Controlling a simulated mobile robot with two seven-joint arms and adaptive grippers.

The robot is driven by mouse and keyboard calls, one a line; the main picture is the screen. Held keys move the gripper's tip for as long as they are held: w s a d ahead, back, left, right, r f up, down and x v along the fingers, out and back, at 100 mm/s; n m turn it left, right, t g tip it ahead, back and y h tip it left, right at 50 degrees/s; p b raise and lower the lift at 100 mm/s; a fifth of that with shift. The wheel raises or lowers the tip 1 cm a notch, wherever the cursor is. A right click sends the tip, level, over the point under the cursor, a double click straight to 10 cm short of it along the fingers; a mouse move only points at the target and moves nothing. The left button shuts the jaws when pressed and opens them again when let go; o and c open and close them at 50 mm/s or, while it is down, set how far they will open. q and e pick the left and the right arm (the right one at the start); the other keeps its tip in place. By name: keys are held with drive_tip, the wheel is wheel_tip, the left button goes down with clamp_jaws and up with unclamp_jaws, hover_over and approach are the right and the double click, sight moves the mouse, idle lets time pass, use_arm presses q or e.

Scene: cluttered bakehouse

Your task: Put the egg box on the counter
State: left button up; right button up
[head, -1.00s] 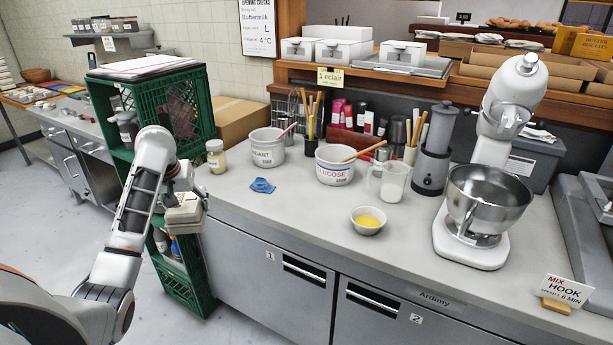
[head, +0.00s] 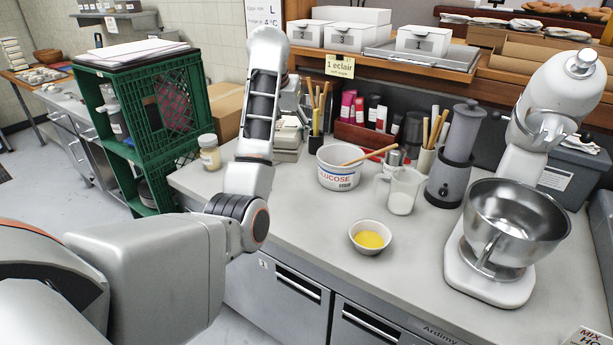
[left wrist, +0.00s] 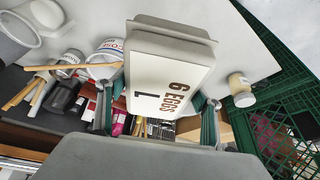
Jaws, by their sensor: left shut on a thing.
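The egg box (head: 288,142) is a pale grey-white box, seen partly behind my left arm at the back left of the counter (head: 300,215). In the left wrist view the egg box (left wrist: 168,65) shows its lid, printed "6 EGGS" and "1". My left gripper (head: 292,112) is shut on it, with one finger (left wrist: 104,108) and the other (left wrist: 209,122) at its two sides. The egg box is over the counter; I cannot tell if it touches the top. My right gripper is not in view.
A jar (head: 209,153) and green crates (head: 165,120) are left. The front counter is mostly clear.

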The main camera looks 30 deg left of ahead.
use_arm(q)
wheel_tip(320, 180, down, 20)
drive_tip(key=shift+r, duration=0.2)
drive_tip(key=shift+f, duration=0.15)
idle(0.4)
drive_tip(key=o, duration=1.4)
drive_tip(key=shift+s, duration=0.1)
drive_tip(key=shift+o, duration=0.2)
drive_tip(key=shift+s+r, duration=0.1)
drive_tip(key=shift+r, duration=0.4)
drive_tip(key=v, duration=1.1)
drive_tip(key=shift+r, duration=0.15)
